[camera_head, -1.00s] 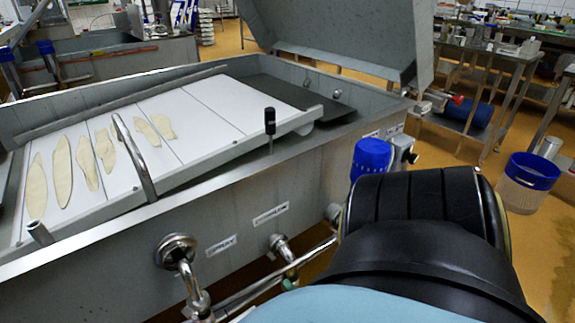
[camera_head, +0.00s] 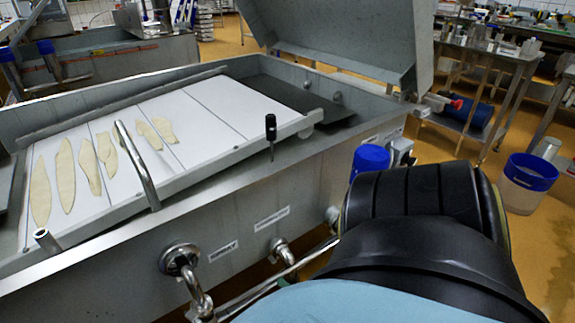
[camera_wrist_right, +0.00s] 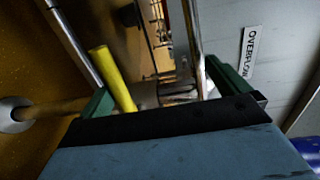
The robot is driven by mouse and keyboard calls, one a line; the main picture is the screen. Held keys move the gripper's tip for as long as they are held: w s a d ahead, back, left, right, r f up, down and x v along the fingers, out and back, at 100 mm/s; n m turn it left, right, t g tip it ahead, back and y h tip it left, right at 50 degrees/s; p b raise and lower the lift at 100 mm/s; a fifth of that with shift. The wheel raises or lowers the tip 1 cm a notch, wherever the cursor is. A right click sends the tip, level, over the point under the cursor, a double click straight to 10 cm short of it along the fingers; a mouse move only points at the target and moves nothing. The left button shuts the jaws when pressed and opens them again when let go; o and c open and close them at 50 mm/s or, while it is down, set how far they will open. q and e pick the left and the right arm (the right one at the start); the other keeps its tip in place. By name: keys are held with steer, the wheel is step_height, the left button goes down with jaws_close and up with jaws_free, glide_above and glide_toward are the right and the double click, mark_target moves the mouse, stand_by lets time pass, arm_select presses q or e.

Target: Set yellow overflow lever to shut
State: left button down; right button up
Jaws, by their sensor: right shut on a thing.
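The yellow overflow lever (camera_wrist_right: 115,78) shows in the right wrist view as a yellow bar, left of centre, beside the left green finger. My right gripper (camera_wrist_right: 165,92) has its green fingers on either side of the view and is shut on the lever; the dark gripper body hides the contact. The OVERFLOW label (camera_wrist_right: 250,50) is on the steel wall at the right. In the head view my black right arm covers the right gripper and the lever. My left gripper is in neither view.
A steel vat (camera_head: 110,262) with white boards and pale strips fills the left. Pipe fittings (camera_head: 180,259) stick out of its front wall. A blue-rimmed bucket (camera_head: 528,172) stands on the floor at the right. Steel pipes (camera_wrist_right: 72,40) run close to the right gripper.

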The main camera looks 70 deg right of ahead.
steer(key=shift+r, duration=0.4)
steer(key=shift+s+a+f, duration=0.2)
steer(key=shift+s+a, duration=0.05)
steer(key=shift+s, duration=0.2)
steer(key=shift+v, duration=1)
steer(key=shift+c, duration=0.6)
steer(key=shift+s+a+f+b, duration=0.2)
steer(key=shift+s+f+b, duration=0.05)
steer(key=shift+f+b, duration=0.05)
steer(key=shift+c, duration=0.9)
steer(key=shift+s+a, duration=0.15)
steer(key=shift+s, duration=0.1)
steer(key=c, duration=0.7)
steer(key=shift+s+a+f+b, duration=0.45)
steer(key=shift+s+a, duration=0.45)
steer(key=shift+s, duration=0.75)
steer(key=shift+s+a+f+b, duration=0.45)
steer(key=shift+s+a, duration=0.45)
steer(key=shift+s, duration=0.7)
steer(key=shift+s+a+f+b, duration=0.3)
steer(key=shift+s+a+b, duration=0.45)
steer(key=shift+s, duration=0.9)
steer(key=shift+c, duration=0.2)
steer(key=shift+a, duration=0.15)
